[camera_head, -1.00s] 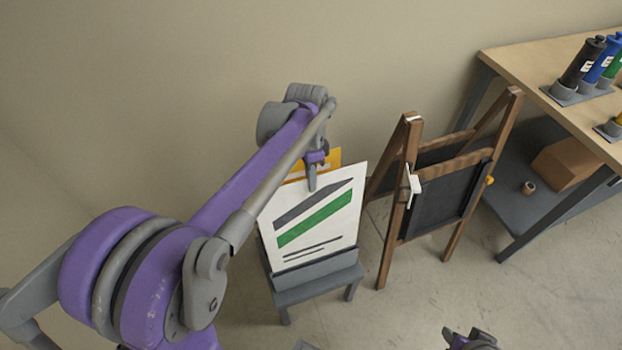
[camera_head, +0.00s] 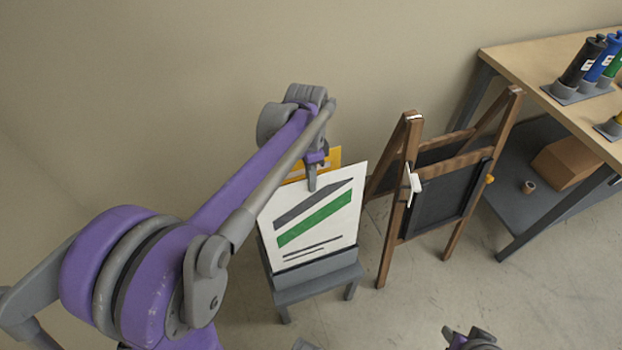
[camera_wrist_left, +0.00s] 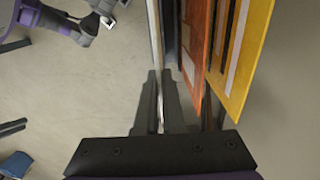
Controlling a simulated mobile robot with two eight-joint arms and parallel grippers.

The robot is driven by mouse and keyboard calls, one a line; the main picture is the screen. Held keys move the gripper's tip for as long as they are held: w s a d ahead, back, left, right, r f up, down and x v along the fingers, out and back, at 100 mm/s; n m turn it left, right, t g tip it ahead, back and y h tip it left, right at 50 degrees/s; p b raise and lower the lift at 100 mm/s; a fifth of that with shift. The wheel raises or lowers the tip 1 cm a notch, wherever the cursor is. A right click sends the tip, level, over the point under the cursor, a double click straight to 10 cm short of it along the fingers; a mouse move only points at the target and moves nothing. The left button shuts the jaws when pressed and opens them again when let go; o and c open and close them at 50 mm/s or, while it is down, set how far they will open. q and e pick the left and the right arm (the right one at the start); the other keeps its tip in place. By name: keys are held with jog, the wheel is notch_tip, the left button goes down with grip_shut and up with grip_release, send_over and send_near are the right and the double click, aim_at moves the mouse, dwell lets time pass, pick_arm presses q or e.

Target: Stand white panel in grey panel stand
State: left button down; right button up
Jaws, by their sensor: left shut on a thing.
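The white panel (camera_head: 318,222), printed with a dark grey band, a green band and thin lines, stands tilted at the grey panel stand (camera_head: 318,286). Its lower edge is at the stand's ledge; I cannot tell whether it is seated in a slot. My left gripper (camera_head: 312,180) is shut on the panel's top edge. The left wrist view shows the panel edge-on (camera_wrist_left: 155,35), running down between the fingers (camera_wrist_left: 159,85). My right gripper (camera_head: 472,338) shows only partly at the bottom edge, apart from the panel; its jaw state is unclear.
A yellow-orange panel (camera_head: 328,159) is behind the white one; an orange-red panel (camera_wrist_left: 197,45) also shows in the wrist view. A wooden easel with a blackboard (camera_head: 435,208) stands close on the right. A workbench (camera_head: 535,75) with bottles is at far right. The wall is behind.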

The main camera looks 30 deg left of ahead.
aim_at(312, 216)
pick_arm(q)
jog(key=shift+f, duration=0.2)
jog(key=shift+s+d+f+b, duration=0.1)
jog(key=shift+d+f+b, duration=0.05)
jog(key=shift+f+b, duration=1.1)
jog(key=shift+f, duration=0.3)
jog(key=shift+s+d+f+b, duration=0.15)
jog(key=shift+f+b, duration=0.75)
jog(key=shift+f, duration=0.65)
jog(key=shift+s+d+f+b, duration=0.1)
jog(key=shift+f+b, duration=0.8)
jog(key=shift+f, duration=0.6)
jog(key=shift+s+d+f+b, duration=0.15)
jog(key=shift+f+b, duration=0.75)
jog(key=shift+f, duration=0.65)
jog(key=c, duration=0.9)
grip_release()
jog(key=shift+c, duration=0.2)
jog(key=r, duration=0.3)
jog(key=r+p, duration=0.1)
jog(key=r, duration=0.3)
jog(key=w+a+r+p, duration=0.1)
jog(key=r, duration=0.3)
